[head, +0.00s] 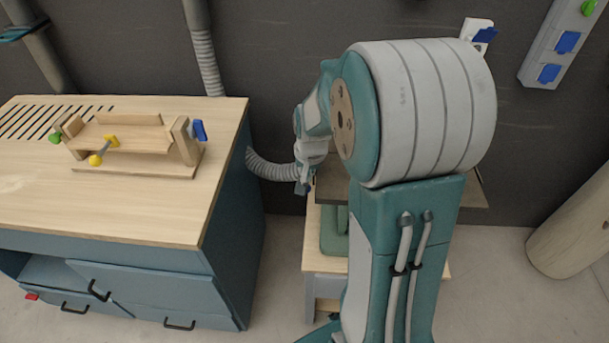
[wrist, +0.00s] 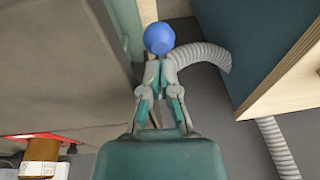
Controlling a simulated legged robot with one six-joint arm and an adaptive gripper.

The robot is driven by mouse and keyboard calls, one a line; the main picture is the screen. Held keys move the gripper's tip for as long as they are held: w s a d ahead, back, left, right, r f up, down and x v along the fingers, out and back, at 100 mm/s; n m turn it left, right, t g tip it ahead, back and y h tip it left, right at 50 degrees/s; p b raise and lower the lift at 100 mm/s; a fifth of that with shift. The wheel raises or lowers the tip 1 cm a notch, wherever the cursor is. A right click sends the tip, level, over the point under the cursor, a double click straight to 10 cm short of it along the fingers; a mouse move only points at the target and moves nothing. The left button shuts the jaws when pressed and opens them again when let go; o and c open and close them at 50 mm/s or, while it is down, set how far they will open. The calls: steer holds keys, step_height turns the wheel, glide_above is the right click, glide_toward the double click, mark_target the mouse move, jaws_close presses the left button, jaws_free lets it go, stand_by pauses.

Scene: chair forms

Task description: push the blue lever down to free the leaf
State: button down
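The blue lever's round knob (wrist: 159,38) shows in the wrist view, just beyond my fingertips. My gripper (wrist: 160,74) has its fingertips drawn close together, with nothing visible between them. The knob overlaps the tips in line of sight; I cannot tell if they touch. A grey-brown panel, likely the leaf (wrist: 55,65), fills the left of the wrist view. In the head view the leaf (head: 474,192) shows on both sides of my arm, above a small wooden table. My gripper (head: 304,187) is at its left edge there. The lever's shaft is hidden.
A blue cabinet with a wooden top (head: 150,215) stands at left, bearing a wooden fixture (head: 135,140) with coloured knobs. A grey corrugated hose (head: 270,170) runs behind my gripper and shows close by in the wrist view (wrist: 205,55). A pale cylinder (head: 575,235) lies at right.

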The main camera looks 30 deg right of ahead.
steer(key=shift+a+f, duration=0.1)
steer(key=shift+a, duration=0.3)
steer(key=shift+s+d+f, duration=0.2)
steer(key=shift+d+f, duration=0.3)
steer(key=shift+d, duration=0.05)
steer(key=shift+a+r, duration=0.1)
steer(key=shift+a, duration=0.35)
steer(key=shift+r, duration=0.3)
steer(key=v, duration=1.1)
steer(key=shift+d+r, duration=0.1)
